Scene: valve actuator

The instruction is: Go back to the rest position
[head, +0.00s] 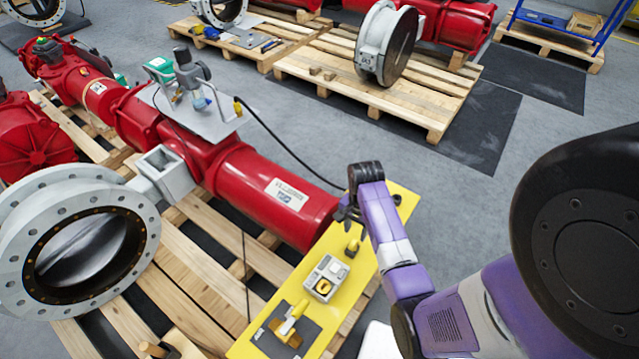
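My gripper (347,208) is small and dark at the end of my purple and white arm. It is above the far part of a yellow board (393,205), close to the end of the red actuator cylinder (285,200). Its fingers are too small and dark to tell whether they are open or shut. A yellow-handled part (352,246) stands on the board just below the gripper. A grey box with a yellow ring (325,278) sits nearer, and a yellow lever valve (290,322) on a dark plate is at the near end.
A black cable (285,147) runs from the actuator's top plate toward the board. Another pallet (400,95) holds a valve disc (388,45). Grey floor (440,200) is clear right of the board.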

